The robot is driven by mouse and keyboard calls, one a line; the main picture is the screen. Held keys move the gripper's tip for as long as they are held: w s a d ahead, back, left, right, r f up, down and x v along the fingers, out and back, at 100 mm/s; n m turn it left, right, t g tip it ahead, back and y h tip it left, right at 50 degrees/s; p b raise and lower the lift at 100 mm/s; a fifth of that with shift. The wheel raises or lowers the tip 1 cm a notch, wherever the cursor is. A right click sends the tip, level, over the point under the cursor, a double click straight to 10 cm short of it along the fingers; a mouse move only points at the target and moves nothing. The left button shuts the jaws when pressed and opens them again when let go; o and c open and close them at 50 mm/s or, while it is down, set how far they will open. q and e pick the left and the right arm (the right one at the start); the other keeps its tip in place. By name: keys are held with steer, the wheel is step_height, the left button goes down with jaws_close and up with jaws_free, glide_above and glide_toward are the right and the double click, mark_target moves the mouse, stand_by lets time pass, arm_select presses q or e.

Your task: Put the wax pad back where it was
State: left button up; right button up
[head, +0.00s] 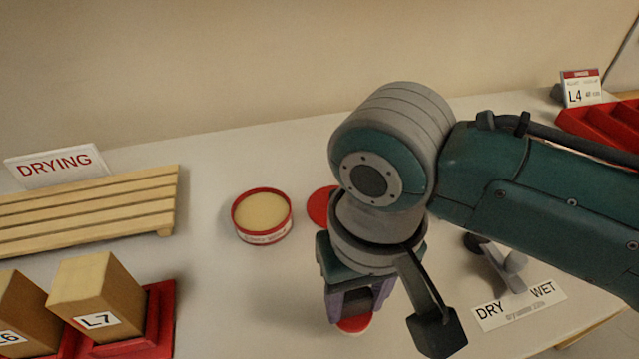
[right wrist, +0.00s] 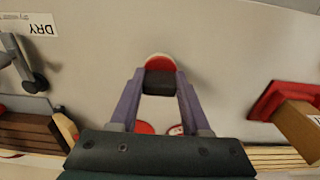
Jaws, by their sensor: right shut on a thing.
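My right gripper (head: 352,308) points down over the bench, right of and nearer than the wax tin. It is shut on the wax pad; in the right wrist view, the pad's dark block (right wrist: 160,83) sits between the fingertips. A round red piece with a pale rim (right wrist: 158,60) shows at the block, and in the head view (head: 355,324) below the fingers. I cannot tell whether the pad touches the bench. The open red tin of yellowish wax (head: 262,215) stands left of the gripper. A flat red disc (head: 321,206) lies beside it, partly hidden by my arm. My left gripper is out of view.
A slatted wooden rack (head: 90,210) with a DRYING sign (head: 56,165) is at the left. Blocks L7 (head: 98,295) and L6 (head: 20,315) sit in red holders. A DRY/WET label (head: 520,304) and grey fixture (head: 497,265) are at the right. Bench before the tin is clear.

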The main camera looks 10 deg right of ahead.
mark_target(358, 302)
steer(key=shift+f, duration=1.15)
steer(key=shift+f, duration=0.15)
steer(key=o, duration=1.2)
steer(key=r+p, duration=0.2)
steer(key=r, duration=1)
steer(key=shift+s+r, duration=0.2)
steer(key=s+d+n+t, duration=0.1)
steer(key=s+d+t, duration=0.2)
steer(key=s+d, duration=0.6)
steer(key=shift+s+d+f+n, duration=0.2)
steer(key=shift+s+n, duration=0.1)
steer(key=shift+s, duration=0.95)
